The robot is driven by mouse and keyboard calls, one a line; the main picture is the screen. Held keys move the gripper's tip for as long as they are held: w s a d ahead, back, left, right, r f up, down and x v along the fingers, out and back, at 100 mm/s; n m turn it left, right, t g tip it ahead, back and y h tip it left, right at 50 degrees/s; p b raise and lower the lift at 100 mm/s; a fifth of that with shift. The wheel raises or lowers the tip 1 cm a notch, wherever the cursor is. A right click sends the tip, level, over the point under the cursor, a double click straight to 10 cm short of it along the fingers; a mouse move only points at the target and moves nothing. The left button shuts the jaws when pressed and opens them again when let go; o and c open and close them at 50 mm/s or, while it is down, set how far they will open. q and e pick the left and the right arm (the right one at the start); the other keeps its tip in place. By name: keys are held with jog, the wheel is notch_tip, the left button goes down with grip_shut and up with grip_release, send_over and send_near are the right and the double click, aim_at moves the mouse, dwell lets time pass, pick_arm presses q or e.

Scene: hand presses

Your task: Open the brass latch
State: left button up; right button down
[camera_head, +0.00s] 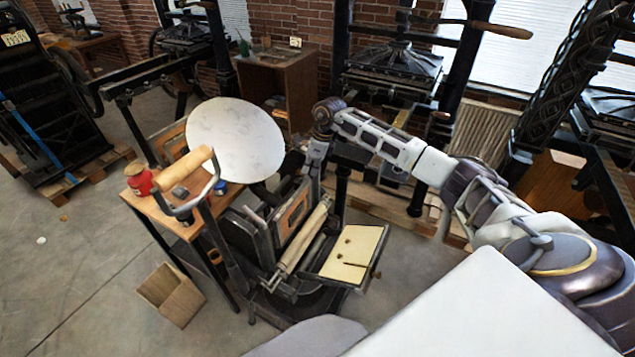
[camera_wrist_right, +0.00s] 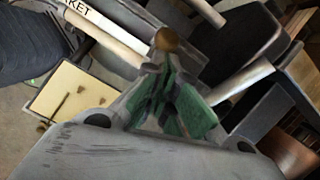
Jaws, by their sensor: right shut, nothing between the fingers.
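My right gripper (camera_head: 314,178) reaches down from the right arm to the small hand press with the pale round disc (camera_head: 236,138). In the wrist view its green-padded fingers (camera_wrist_right: 170,85) are shut and empty. A round brass-coloured knob (camera_wrist_right: 166,39) appears just beyond the fingertips, against the dark press parts. It looks like part of the brass latch, but I cannot be sure, nor whether the fingers touch it. I cannot pick the latch out in the head view. My left gripper is not in view.
The press carries a cream feed board (camera_head: 350,252), a pale roller (camera_head: 303,238) and a wooden handle (camera_head: 186,171). A red can (camera_head: 139,180) stands on the side table. Larger black presses (camera_head: 395,65) stand behind.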

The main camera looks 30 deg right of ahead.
jog(key=shift+w+a+r, duration=0.1)
jog(key=shift+w+r, duration=0.05)
jog(key=shift+w+a+r, duration=0.3)
jog(key=shift+w+r, duration=0.05)
jog(key=shift+w, duration=0.15)
jog(key=shift+w+a+r+g+h+b, duration=0.15)
jog(key=shift+w+g+h+b, duration=0.2)
jog(key=shift+g, duration=0.25)
jog(key=shift+w+a, duration=0.1)
jog(key=shift+r, duration=0.3)
jog(key=shift+r, duration=0.45)
jog(key=shift+p, duration=0.3)
jog(key=shift+r, duration=0.15)
